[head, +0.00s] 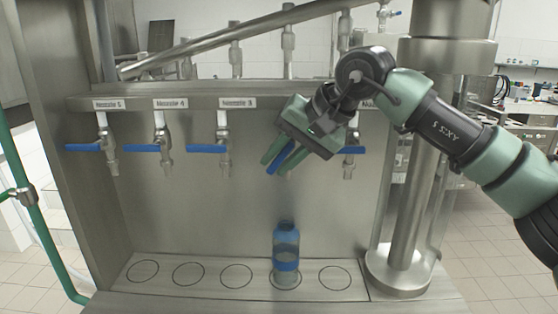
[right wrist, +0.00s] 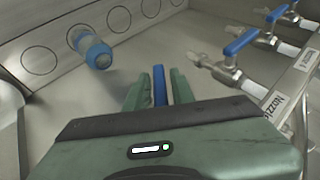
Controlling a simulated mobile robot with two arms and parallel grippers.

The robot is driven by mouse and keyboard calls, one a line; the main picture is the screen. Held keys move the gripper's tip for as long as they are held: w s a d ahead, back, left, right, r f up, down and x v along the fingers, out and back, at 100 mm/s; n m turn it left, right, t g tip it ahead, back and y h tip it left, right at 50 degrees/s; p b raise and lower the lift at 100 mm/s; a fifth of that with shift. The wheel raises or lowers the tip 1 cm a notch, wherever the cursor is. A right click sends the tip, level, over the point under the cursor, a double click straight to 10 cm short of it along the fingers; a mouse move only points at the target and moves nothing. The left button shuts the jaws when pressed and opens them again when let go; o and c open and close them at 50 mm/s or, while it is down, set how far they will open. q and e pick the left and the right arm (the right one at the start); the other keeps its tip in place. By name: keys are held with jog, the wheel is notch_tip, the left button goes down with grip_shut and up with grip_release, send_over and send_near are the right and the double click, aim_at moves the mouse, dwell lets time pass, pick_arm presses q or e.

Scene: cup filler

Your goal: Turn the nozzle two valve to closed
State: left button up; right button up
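The nozzle two valve sits behind my right gripper (head: 281,160), which hides its body and label. Its blue handle (head: 279,164) slants downward between the two green fingers. In the right wrist view the blue handle (right wrist: 160,86) runs lengthwise between the fingers of my right gripper (right wrist: 160,90), with narrow gaps visible beside it. The fingers look open around the handle, not clamped. A clear bottle with blue parts (head: 286,258) stands upright below on a marked circle. My left gripper is not in view.
The nozzle 3 (head: 207,149), nozzle 4 (head: 145,149) and nozzle 5 (head: 84,147) handles lie horizontal to the left. Another blue handle (head: 352,150) is just right of my gripper. A steel column (head: 408,220) stands at right. Space above the bottle is clear.

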aim_at(285, 154)
jog(key=shift+o, duration=0.2)
